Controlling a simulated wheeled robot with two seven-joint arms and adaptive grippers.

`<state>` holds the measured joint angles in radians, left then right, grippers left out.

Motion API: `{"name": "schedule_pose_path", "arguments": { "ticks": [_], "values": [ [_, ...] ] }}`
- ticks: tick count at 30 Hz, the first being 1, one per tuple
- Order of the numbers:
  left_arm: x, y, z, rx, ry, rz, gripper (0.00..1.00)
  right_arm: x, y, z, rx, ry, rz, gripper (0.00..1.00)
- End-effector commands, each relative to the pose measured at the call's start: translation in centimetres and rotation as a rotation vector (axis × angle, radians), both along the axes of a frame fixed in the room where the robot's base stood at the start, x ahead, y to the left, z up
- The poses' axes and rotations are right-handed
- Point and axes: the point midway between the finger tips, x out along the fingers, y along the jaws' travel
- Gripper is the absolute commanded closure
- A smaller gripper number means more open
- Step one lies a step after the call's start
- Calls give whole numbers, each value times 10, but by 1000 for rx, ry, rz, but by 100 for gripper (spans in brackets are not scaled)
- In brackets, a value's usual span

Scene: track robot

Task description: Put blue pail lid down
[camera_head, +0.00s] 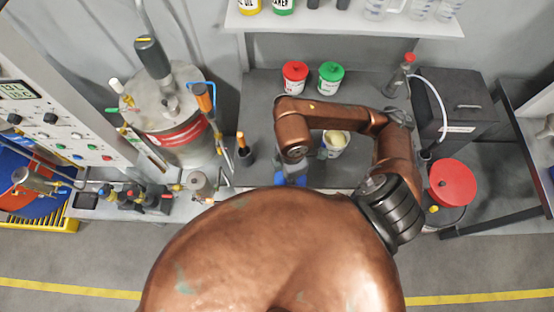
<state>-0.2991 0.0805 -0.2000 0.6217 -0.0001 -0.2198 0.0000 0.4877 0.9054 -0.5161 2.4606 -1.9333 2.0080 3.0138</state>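An open white pail (333,148) with pale yellow contents stands on the grey bench, partly behind my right arm. My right arm reaches in from the right and bends over the bench. Its gripper (290,172) points down just left of the open pail and is mostly hidden by my wrist and body. Blue patches, perhaps the blue lid (301,181), show at the gripper's lower end. I cannot tell whether they are held or resting on the bench. My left gripper is not in view.
Red-lidded (295,76) and green-lidded (331,76) pails stand at the back of the bench (262,100). A bottle with a red cap (398,78) and a dark box (455,105) are at right. A metal tank (175,110) is at left. A red round lid (452,182) lies lower right.

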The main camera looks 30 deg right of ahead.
Motion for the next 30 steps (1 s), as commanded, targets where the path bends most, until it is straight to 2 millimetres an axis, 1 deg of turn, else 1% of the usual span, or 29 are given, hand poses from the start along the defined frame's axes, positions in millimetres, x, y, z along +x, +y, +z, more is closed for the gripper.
{"name": "schedule_pose_path", "arguments": {
  "ticks": [1, 2, 5, 7, 11, 12, 15, 19, 26, 28, 30],
  "values": [
    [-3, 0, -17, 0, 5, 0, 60, 8, -2, -11, -1, -2, -2, 100],
    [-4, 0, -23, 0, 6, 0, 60, 12, -3, -13, 0, -2, -2, 100],
    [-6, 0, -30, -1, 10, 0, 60, 36, -10, -21, -7, -1, -7, 100],
    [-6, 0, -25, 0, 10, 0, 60, 50, -12, -25, 0, 4, -6, 100],
    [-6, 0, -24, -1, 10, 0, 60, 80, -19, -37, 0, 3, -5, 100],
    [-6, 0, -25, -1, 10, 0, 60, 85, -19, -47, 1, 5, -3, 100],
    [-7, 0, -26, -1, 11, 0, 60, 98, -22, -65, 1, 5, -2, 100],
    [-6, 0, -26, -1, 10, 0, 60, 111, -25, -79, 0, 2, 1, 100],
    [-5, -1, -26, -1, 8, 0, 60, 120, -27, -91, 1, 2, 1, 100],
    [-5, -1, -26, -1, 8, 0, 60, 124, -28, -98, 1, 3, 0, 100],
    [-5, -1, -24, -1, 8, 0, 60, 123, -28, -109, 1, 5, 1, 100]
  ]
}}
